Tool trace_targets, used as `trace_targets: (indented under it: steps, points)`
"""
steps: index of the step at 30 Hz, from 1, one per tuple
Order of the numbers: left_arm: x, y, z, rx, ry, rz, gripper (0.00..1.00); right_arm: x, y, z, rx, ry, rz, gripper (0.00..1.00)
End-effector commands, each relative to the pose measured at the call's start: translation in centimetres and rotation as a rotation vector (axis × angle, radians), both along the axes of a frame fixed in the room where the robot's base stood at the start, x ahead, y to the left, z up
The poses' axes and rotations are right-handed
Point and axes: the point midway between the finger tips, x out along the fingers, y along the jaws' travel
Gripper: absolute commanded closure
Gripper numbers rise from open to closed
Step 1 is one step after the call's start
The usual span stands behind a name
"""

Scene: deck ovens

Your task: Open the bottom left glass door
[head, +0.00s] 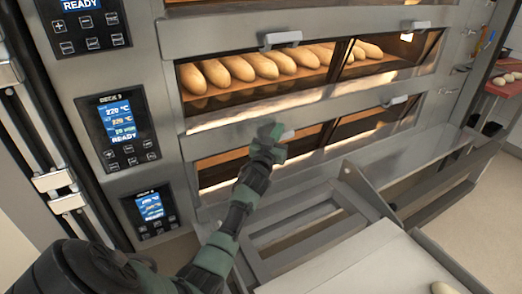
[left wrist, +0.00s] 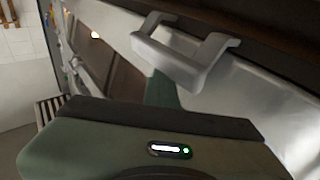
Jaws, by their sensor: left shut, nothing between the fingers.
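The bottom left glass door (head: 222,170) is the lower deck's left pane, with a lit interior behind it; it looks closed. Its grey handle (head: 288,135) is partly hidden by my left gripper (head: 272,132) in the head view. In the left wrist view the handle (left wrist: 178,66) is a bracket-shaped bar, standing off the metal door frame. My left gripper is shut and empty, its green finger (left wrist: 162,92) just under and behind the bar. I cannot tell whether it touches the handle. My right gripper is in neither view.
The deck above holds several bread loaves (head: 262,66) behind glass, with its own handle (head: 282,39). Control panels (head: 118,120) line the left. A metal frame (head: 370,190) and a pale flat surface (head: 350,265) stand before the oven.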

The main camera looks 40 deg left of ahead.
Motion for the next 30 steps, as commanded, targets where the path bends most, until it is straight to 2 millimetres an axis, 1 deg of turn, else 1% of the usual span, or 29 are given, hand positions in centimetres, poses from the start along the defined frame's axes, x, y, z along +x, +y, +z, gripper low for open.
trace_targets:
  steps: [1,13,17,30]
  points:
    - [-0.1,0.1,-1.4,-0.007,0.015,0.004,1.00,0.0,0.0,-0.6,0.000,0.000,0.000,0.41]
    - [-0.2,0.1,-3.9,-0.009,0.016,0.006,1.00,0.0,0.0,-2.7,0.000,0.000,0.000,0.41]
    - [-0.4,-0.1,-3.3,-0.006,0.014,0.005,1.00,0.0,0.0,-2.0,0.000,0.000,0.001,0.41]
    - [-4.4,-1.5,-3.0,-0.006,0.012,0.004,1.00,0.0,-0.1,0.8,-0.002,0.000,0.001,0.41]
